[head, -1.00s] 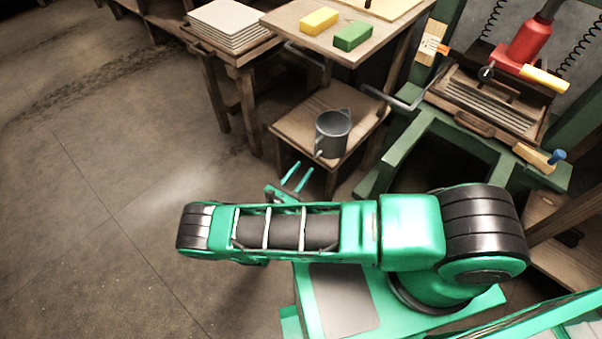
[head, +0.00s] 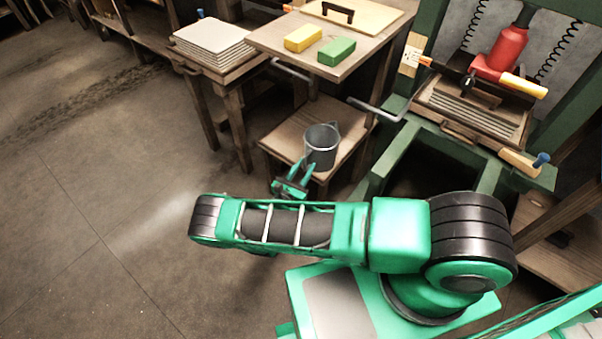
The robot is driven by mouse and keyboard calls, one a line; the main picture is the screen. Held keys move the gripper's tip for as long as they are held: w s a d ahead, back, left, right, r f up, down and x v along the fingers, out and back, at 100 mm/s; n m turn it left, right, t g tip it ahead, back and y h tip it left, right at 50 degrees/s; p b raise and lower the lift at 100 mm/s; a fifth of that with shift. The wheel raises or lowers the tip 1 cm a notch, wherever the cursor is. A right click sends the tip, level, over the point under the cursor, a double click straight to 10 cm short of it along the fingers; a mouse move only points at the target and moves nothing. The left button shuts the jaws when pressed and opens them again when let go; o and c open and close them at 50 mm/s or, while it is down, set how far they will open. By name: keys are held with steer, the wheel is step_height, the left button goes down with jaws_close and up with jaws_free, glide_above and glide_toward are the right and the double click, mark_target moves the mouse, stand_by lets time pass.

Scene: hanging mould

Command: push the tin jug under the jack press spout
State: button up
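The tin jug (head: 321,146) is grey and stands upright on a low wooden shelf (head: 283,137). Its mouth faces up; its handle is not clear behind my fingers. My gripper (head: 295,172) is at the jug's near left side, its two green fingers apart with a gap between them. I cannot tell whether they touch the jug. The jack press has a green frame (head: 427,121) and a red jack (head: 506,47), to the right of the jug.
A table above the shelf holds a yellow block (head: 303,38), a green block (head: 336,51) and a board with a black handle (head: 340,17). A stack of pale sheets (head: 212,44) stands on a table to the left. The floor (head: 100,210) at left is clear.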

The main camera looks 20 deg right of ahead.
mark_target(329, 142)
steer(key=shift+w, duration=0.1)
steer(key=shift+c, duration=0.6)
jaws_close()
steer(key=shift+s+d+x, duration=0.35)
steer(key=shift+d+x, duration=0.05)
steer(key=shift+x, duration=2.7)
steer(key=shift+s+d+x, duration=0.4)
steer(key=shift+x, duration=2.75)
steer(key=shift+s+d+x, duration=0.35)
steer(key=shift+d+x, duration=0.05)
steer(key=shift+x, duration=2.7)
steer(key=shift+o, duration=0.5)
jaws_free()
